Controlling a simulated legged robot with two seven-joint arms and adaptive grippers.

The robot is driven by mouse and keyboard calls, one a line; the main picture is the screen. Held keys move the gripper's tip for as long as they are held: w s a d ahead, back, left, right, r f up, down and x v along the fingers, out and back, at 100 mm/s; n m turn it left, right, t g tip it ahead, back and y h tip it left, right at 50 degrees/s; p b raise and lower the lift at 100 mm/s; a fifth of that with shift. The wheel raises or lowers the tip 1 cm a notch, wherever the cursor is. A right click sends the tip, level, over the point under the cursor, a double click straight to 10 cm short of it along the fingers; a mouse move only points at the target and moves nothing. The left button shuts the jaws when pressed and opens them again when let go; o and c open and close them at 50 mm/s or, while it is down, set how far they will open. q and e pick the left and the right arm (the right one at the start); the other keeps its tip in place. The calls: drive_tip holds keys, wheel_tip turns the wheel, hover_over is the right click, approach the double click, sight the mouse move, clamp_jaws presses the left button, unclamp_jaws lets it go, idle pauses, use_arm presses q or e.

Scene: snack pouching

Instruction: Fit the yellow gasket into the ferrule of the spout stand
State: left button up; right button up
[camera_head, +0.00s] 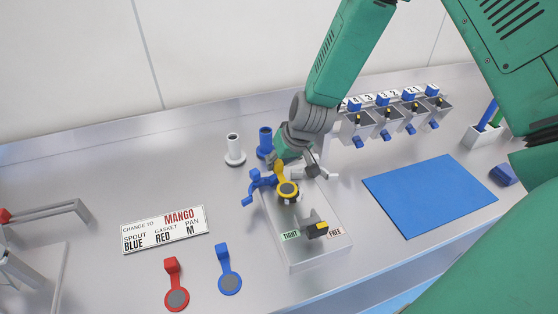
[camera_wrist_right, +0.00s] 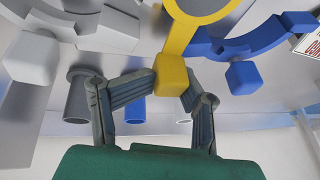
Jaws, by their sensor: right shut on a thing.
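The yellow gasket (camera_head: 280,170) has a ring around a grey disc and a tab with a block end. My right gripper (camera_wrist_right: 171,82) is shut on that block (camera_wrist_right: 171,70); it also shows in the head view (camera_head: 285,160). The ring (camera_head: 288,189) is over the spout stand (camera_head: 305,262), between a blue curved arm (camera_head: 258,180) and a grey one (camera_head: 318,172), which stand apart. I cannot tell whether the ring touches the ferrule, which is largely hidden. A black latch with a yellow top (camera_head: 317,228) sits between the TIGHT and FREE labels. My left gripper is out of view.
Red (camera_head: 176,297) and blue (camera_head: 229,282) gaskets lie at the front. A sign (camera_head: 164,230) reads MANGO, spout blue, gasket red, pan M. White (camera_head: 234,150) and blue (camera_head: 265,142) spouts stand behind. A blue mat (camera_head: 428,195) and several hoppers (camera_head: 398,118) are at the right.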

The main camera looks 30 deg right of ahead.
drive_tip(key=shift+d+f, duration=0.25)
drive_tip(key=shift+d, duration=0.65)
drive_tip(key=shift+a+r, duration=0.2)
drive_tip(key=shift+a, duration=0.85)
drive_tip(key=shift+d+f, duration=0.45)
drive_tip(key=shift+d, duration=0.3)
drive_tip(key=shift+a+f, duration=0.25)
drive_tip(key=shift+a, duration=0.05)
clamp_jaws()
drive_tip(key=shift+s+a+r, duration=0.1)
drive_tip(key=shift+a+r, duration=0.05)
drive_tip(key=shift+a, duration=0.05)
drive_tip(key=shift+d+r+p, duration=0.1)
drive_tip(key=shift+r+p, duration=0.4)
drive_tip(key=shift+r, duration=0.15)
drive_tip(key=shift+d, duration=0.1)
